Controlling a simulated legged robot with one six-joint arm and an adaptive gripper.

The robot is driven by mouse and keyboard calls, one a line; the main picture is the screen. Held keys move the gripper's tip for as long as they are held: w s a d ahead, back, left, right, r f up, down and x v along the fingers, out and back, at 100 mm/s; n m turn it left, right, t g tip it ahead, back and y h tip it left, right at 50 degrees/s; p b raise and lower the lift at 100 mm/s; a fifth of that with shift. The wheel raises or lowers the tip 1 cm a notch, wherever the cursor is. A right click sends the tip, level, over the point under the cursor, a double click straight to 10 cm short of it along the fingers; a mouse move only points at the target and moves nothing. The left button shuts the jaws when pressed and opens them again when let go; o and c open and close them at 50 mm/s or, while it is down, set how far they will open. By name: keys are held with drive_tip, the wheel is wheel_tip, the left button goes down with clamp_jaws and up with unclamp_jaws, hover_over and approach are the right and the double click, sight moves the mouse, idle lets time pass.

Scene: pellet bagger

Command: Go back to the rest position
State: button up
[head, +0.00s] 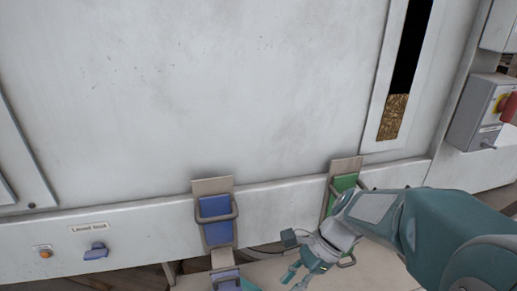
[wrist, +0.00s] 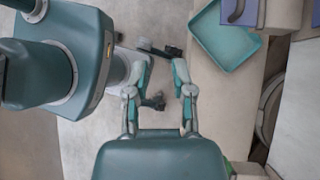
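My gripper (head: 295,277) hangs at the lower middle of the head view, at the end of my teal arm reaching in from the right. It is in front of the machine's lower edge, between the blue latch (head: 216,220) and the green latch (head: 344,186). In the wrist view, the two fingers of my gripper (wrist: 164,66) stand apart with a clear gap. Nothing is held between them; dark parts show beyond the gap. A teal tray (wrist: 228,42) lies to the right of the fingers, apart from them.
The white machine panel (head: 190,90) fills the back. A dark sight window holds brown pellets (head: 393,117). A grey switch box with a red knob (head: 509,106) is at right. A blue knob (head: 96,251) and an orange button (head: 45,253) sit at lower left. Pale floor (wrist: 85,135) lies below.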

drive_tip(key=s+d+r+n+t+h, duration=0.6)
drive_tip(key=d+r+n+t+h, duration=0.1)
drive_tip(key=n, duration=0.7)
drive_tip(key=shift+s+d+r+n+t, duration=0.2)
drive_tip(key=shift+d+r+n+t, duration=0.1)
drive_tip(key=shift+d+r+t, duration=0.6)
